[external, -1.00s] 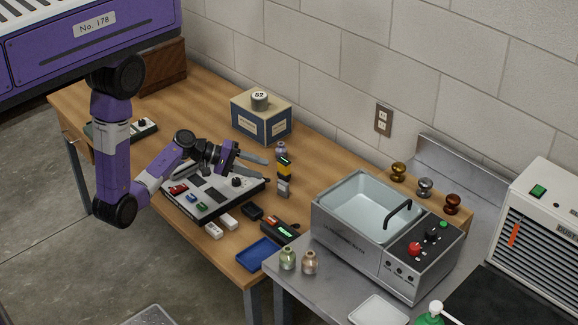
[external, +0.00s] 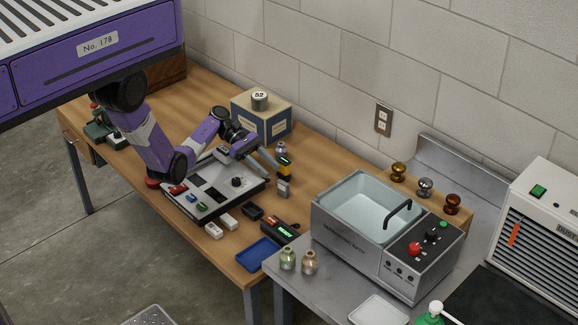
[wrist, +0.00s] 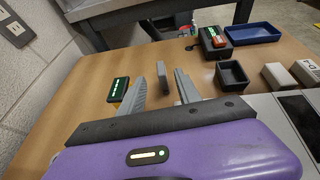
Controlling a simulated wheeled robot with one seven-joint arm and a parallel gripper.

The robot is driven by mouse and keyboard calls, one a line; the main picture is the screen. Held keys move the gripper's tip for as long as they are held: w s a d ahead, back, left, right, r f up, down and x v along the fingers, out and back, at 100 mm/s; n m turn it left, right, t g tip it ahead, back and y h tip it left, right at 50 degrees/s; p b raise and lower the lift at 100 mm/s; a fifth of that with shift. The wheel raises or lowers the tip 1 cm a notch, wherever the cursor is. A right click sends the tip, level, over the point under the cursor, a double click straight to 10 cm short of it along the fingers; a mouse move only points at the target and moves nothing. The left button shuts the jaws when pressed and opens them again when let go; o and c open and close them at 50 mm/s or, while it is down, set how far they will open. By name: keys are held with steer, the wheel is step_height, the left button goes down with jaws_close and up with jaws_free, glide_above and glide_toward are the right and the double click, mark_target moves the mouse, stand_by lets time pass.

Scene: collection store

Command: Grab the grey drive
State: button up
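The grey drive (external: 283,188) stands upright on the wooden bench, just in front of a yellow meter, in the external view. In the wrist view the drive (wrist: 164,78) shows as a small grey block between my two fingers and beyond them. My gripper (external: 267,168) is open and empty, above the bench just left of the drive. In the wrist view my gripper (wrist: 161,84) has its fingers spread, one on each side of the drive, with a gap on both sides.
The yellow meter (external: 284,163) with a green display stands close to the drive. A tray-like board (external: 212,204) lies under my arm. A black open box (wrist: 233,75), white blocks (wrist: 277,76) and a blue tray (external: 258,254) are nearby. A blue-and-cream box (external: 262,124) stands behind.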

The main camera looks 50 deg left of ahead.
mark_target(281, 181)
steer(key=shift+p+x, duration=0.4)
steer(key=shift+x, duration=2.65)
steer(key=shift+s+f, duration=0.1)
jaws_close()
